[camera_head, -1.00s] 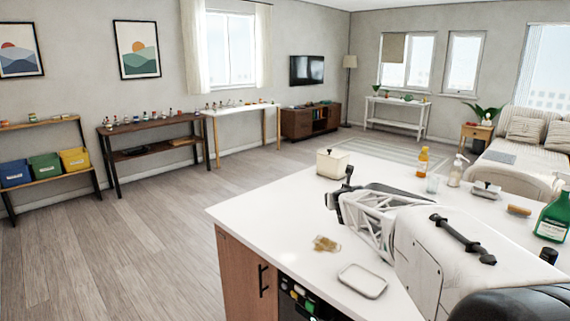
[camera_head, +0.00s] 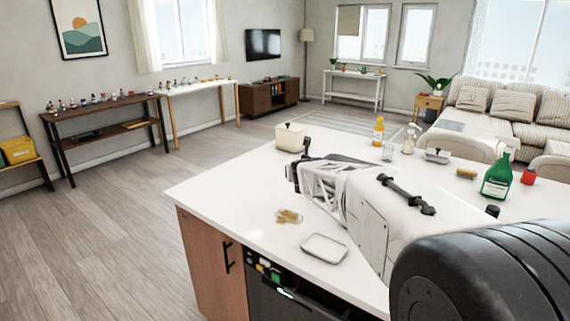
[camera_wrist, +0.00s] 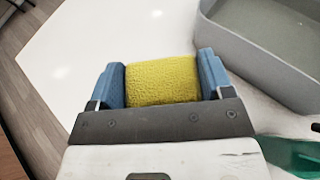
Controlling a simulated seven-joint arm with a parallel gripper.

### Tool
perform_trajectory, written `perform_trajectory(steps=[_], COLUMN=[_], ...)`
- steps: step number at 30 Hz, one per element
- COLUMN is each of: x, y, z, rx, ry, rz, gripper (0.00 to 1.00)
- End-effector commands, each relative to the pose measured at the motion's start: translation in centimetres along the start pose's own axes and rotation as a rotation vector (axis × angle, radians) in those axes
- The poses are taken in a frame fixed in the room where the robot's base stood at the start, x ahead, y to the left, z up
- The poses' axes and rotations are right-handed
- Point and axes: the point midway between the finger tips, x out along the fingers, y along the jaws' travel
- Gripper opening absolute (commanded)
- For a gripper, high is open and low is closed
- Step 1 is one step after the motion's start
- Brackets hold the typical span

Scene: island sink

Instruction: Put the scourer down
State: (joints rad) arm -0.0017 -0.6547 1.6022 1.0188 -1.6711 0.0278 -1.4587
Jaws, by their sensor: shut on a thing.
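The scourer (camera_wrist: 162,82) is a rough yellow block. In the wrist view, my gripper (camera_wrist: 160,66) is shut on it, with one blue finger at each side. The white counter lies below, and a grey open container (camera_wrist: 235,45) is to the right of the scourer, apart from it. In the head view, my arm reaches over the white counter (camera_head: 225,190). The scourer cannot be made out there, and my fingers are not clear.
A cream lidded pot (camera_head: 290,140) stands at the counter's far left. A brownish item (camera_head: 289,216) and a white tray (camera_head: 325,247) lie near the front edge. An orange bottle (camera_head: 378,131), green bottle (camera_head: 497,180) and red item (camera_head: 528,176) stand farther right. The left corner is clear.

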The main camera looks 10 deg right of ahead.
Motion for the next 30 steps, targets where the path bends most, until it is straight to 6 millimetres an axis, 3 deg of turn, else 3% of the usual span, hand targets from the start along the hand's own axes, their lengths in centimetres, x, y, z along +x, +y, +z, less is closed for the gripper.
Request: perform_trajectory(steps=[12, 30], x=[1.7, 2.9], y=[-3.0, -6.7], z=[0.4, -0.5], rx=[0.101, 0.246], ry=[0.003, 0.003], rz=[-0.244, -0.592], gripper=[0.52, 0.52])
